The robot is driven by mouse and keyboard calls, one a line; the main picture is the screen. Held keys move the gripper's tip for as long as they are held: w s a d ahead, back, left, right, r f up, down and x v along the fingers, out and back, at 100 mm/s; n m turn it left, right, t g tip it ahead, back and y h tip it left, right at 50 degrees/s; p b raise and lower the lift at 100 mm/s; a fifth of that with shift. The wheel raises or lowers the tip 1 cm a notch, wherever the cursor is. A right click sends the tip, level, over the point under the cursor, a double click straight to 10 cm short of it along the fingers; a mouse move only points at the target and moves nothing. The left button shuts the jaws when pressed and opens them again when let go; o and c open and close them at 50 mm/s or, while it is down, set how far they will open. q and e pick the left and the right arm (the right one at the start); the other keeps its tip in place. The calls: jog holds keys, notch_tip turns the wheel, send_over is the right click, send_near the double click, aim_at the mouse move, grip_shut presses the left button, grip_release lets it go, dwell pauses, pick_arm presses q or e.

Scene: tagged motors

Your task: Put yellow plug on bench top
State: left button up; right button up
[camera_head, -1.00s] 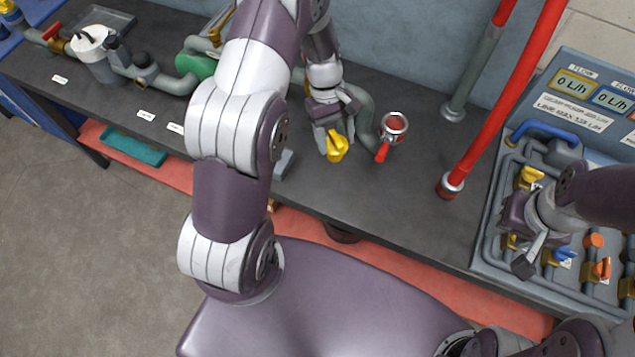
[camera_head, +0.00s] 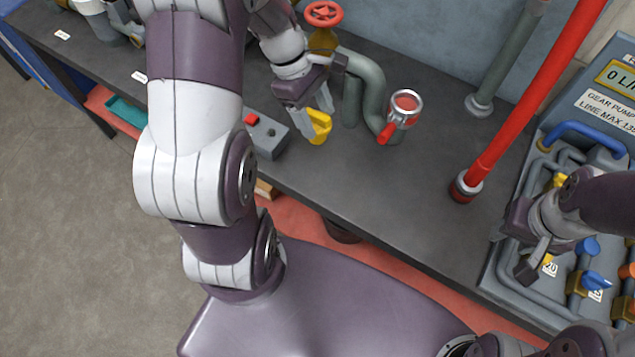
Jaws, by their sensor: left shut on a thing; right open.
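The yellow plug (camera_head: 319,126) is between the fingertips of my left gripper (camera_head: 309,108), which is shut on it. It is at or just above the dark bench top (camera_head: 335,177); I cannot tell whether it touches the surface. The fingers hide part of the plug. My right gripper (camera_head: 530,254) is open and empty at the right, over the grey valve panel.
A grey pipe with a red-rimmed silver fitting (camera_head: 404,105) stands right of the plug. A grey box with a red button (camera_head: 265,134) sits left of it. A red upright pipe (camera_head: 490,160) rises further right. The bench top between is clear.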

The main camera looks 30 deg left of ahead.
pick_arm(q)
jog(key=s+f+n+b, duration=0.1)
jog(key=f, duration=0.2)
jog(key=s+f+n+t+b, duration=0.1)
jog(key=f+n, duration=0.1)
jog(key=f, duration=0.2)
jog(key=s+d+f+n+b, duration=0.1)
jog(key=f, duration=0.3)
jog(key=shift+s+n+t, duration=0.1)
jog(key=shift+n+t, duration=0.2)
jog(key=shift+t, duration=0.1)
jog(key=shift+f, duration=0.1)
pick_arm(e)
notch_tip(320, 180, down, 4)
jog(key=shift+a+r, duration=0.1)
pick_arm(q)
jog(key=shift+f, duration=0.15)
jog(key=o, duration=1.1)
pick_arm(e)
jog(key=shift+s, duration=0.1)
